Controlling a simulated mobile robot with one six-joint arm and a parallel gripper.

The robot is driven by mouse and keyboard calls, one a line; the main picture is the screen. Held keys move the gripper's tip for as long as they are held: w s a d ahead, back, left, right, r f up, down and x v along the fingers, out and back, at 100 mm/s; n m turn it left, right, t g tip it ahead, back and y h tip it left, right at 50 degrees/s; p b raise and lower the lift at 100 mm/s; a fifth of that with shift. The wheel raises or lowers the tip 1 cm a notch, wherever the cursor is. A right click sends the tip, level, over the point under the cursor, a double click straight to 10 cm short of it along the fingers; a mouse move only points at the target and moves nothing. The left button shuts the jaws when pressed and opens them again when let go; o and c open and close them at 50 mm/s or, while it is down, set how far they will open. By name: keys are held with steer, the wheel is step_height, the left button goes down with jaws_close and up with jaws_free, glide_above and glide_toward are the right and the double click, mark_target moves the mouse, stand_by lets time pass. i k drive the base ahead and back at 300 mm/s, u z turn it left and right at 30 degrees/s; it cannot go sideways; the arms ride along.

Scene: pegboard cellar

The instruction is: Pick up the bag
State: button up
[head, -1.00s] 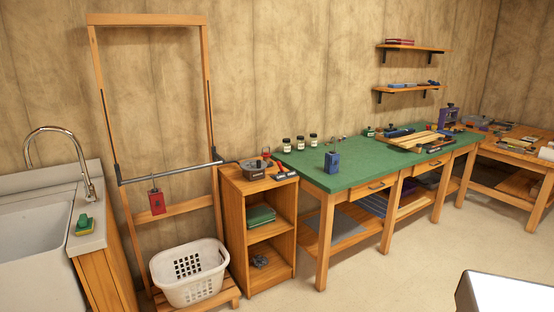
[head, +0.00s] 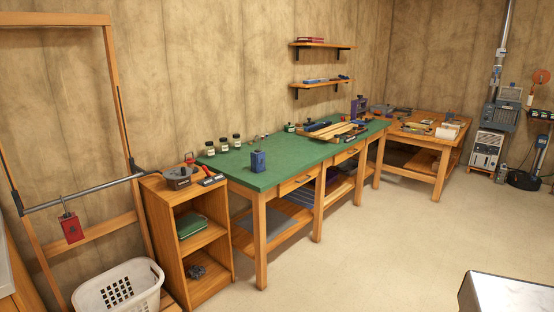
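I cannot make out a bag for certain in the head view. A small blue block-like item (head: 258,161) stands upright on the green-topped workbench (head: 232,172), near its front left part; it is too small to identify. A folded green item (head: 191,227) lies on the middle shelf of the wooden cabinet, and a dark grey item (head: 196,271) lies below it. A red item (head: 72,231) hangs by a hook from the metal bar at left. My gripper is not in view.
A white laundry basket (head: 118,289) stands at the bottom left beside the wooden cabinet (head: 162,240). A second wooden bench (head: 430,142) with tools stands at the back. Grey machines (head: 487,150) stand at the far right. The pale floor (head: 375,245) before the benches is clear.

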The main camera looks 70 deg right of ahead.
mark_target(257, 157)
steer(key=u, duration=0.45)
steer(key=k, duration=0.15)
steer(key=z, duration=2.55)
steer(key=k, duration=0.95)
steer(key=u, duration=0.15)
steer(key=i, duration=0.75)
steer(key=z, duration=0.05)
